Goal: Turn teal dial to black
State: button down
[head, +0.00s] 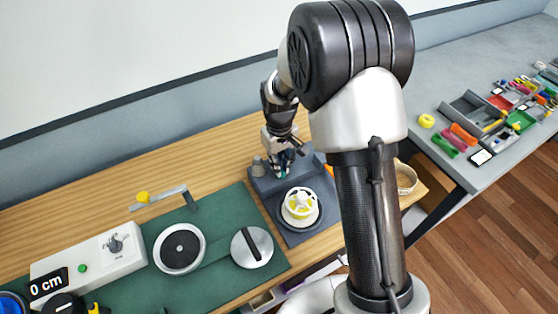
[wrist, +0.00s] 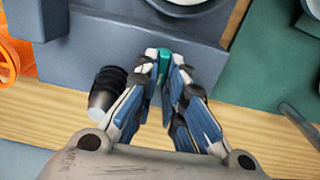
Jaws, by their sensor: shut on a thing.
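The teal dial (wrist: 163,62) shows as a small teal piece between my fingertips in the wrist view, at the edge of a blue-grey block. My gripper (wrist: 164,70) is shut on it, with one blue-and-white finger on each side. In the head view my gripper (head: 280,168) points down onto the back part of the grey station (head: 265,186). The fingers cover most of the dial, so its pointer cannot be seen. No black mark for the dial can be made out.
A dark-topped grey knob (wrist: 108,88) stands close beside my fingers. A white and yellow spoked wheel (head: 300,207) sits on the station's front. A green mat (head: 205,265) with a white control box (head: 90,268) lies left. A grey table (head: 455,100) with trays is at right.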

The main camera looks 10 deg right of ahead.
jog(key=m+p, duration=0.1)
jog(key=m, duration=0.3)
jog(key=shift+d+m, duration=0.15)
jog(key=shift+m, duration=0.25)
jog(key=shift+d+m+p, duration=0.1)
jog(key=shift+m+p, duration=0.6)
jog(key=shift+m, duration=1.5)
jog(key=c, duration=1.7)
grip_release()
notch_tip(320, 180, up, 12)
jog(key=shift+r, duration=0.1)
